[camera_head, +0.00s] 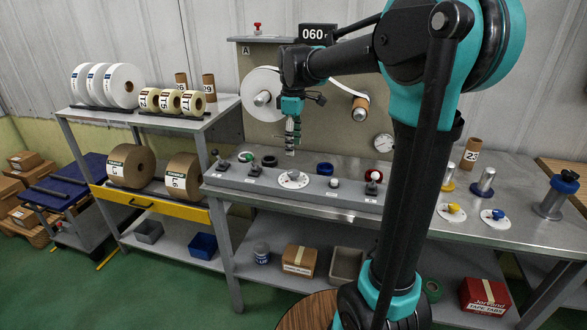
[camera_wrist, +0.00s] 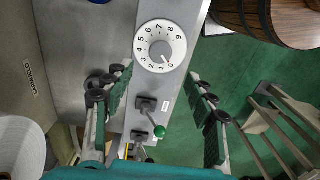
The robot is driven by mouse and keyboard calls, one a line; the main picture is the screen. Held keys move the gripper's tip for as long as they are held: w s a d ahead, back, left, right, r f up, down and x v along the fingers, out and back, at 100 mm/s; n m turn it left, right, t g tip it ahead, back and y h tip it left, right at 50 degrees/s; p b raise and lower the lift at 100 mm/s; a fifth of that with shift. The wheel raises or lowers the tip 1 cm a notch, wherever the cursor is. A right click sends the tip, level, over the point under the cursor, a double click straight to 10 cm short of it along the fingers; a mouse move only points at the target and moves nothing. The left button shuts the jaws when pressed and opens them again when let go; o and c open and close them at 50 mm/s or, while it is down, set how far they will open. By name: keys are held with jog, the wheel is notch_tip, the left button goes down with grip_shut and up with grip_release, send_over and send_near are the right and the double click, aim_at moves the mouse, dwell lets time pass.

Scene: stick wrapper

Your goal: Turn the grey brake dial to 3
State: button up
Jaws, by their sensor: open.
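The brake dial (camera_head: 293,179) is a white numbered disc with a small grey knob, set on top of the long grey panel (camera_head: 260,183) on the bench. In the wrist view the dial (camera_wrist: 175,32) shows whole, above and between my fingers. Its knob (camera_wrist: 160,49) appears turned towards the 0. My gripper (camera_head: 290,150) hangs pointing down above the panel, over the dial's area. It also shows in the wrist view (camera_wrist: 161,108), its two pads wide apart with nothing between them. It is apart from the dial.
Levers, one with a green ball (camera_wrist: 159,132), stand on the panel beside the dial. A white roll (camera_head: 263,94) hangs on the board behind. Dials with yellow (camera_head: 453,208) and blue (camera_head: 497,214) knobs are further right.

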aim_at(294, 172)
notch_tip(294, 172, down, 10)
jog(key=shift+r, duration=0.25)
jog(key=c, duration=1.2)
